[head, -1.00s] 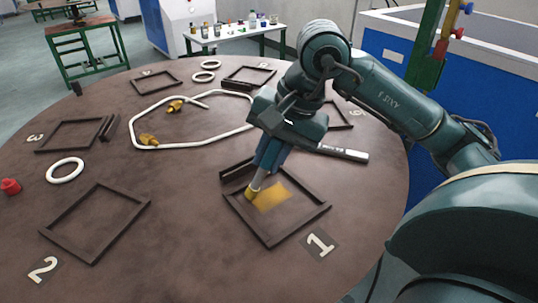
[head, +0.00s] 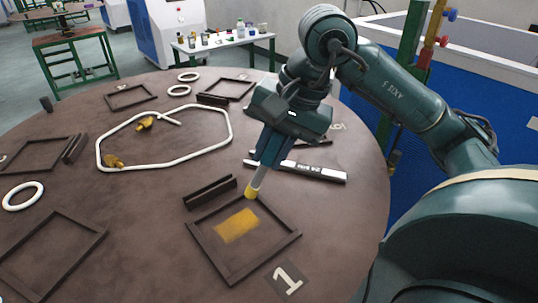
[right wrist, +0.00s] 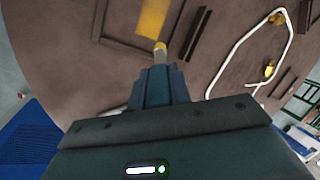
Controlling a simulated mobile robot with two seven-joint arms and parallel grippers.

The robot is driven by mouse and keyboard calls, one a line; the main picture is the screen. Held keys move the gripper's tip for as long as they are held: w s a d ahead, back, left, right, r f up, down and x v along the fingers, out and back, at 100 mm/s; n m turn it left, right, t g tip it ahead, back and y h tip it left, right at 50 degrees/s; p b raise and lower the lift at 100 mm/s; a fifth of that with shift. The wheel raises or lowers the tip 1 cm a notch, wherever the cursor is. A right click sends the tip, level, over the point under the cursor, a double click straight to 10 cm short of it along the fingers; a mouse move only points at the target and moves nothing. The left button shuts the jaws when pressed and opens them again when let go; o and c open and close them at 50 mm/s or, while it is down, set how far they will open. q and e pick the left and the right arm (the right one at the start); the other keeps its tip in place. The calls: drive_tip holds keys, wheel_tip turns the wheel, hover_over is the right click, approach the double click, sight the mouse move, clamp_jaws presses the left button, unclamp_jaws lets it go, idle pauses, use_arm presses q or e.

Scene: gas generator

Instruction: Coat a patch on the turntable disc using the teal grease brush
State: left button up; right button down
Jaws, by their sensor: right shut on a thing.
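The turntable disc (head: 130,190) is a large brown round top. A yellow patch (head: 237,226) lies on it inside the dark square frame marked 1; it also shows in the right wrist view (right wrist: 152,18). My right gripper (head: 268,158) is shut on the grease brush (head: 257,181), whose narrow shaft points down to a yellow tip. The brush tip is at the far corner of the frame, beyond the patch; I cannot tell how high it is above the disc. The gripper hides the brush's upper part. In the right wrist view the brush tip (right wrist: 160,48) points toward the patch. My left gripper is not in view.
A dark slotted block (head: 210,192) stands just behind frame 1. A flat black-and-white bar (head: 310,171) lies beyond the gripper. A white tube loop (head: 165,166) with brass fittings and several other frames lie on the disc. A blue-sided tank (head: 475,90) stands at the right.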

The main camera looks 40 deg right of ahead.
wheel_tip(320, 180, up, 2)
drive_tip(key=shift+r+p, duration=0.1)
drive_tip(key=shift+p, duration=0.4)
drive_tip(key=shift+r+p, duration=0.5)
drive_tip(key=shift+r, duration=0.15)
drive_tip(key=shift+r+p, duration=0.45)
drive_tip(key=shift+r, duration=0.6)
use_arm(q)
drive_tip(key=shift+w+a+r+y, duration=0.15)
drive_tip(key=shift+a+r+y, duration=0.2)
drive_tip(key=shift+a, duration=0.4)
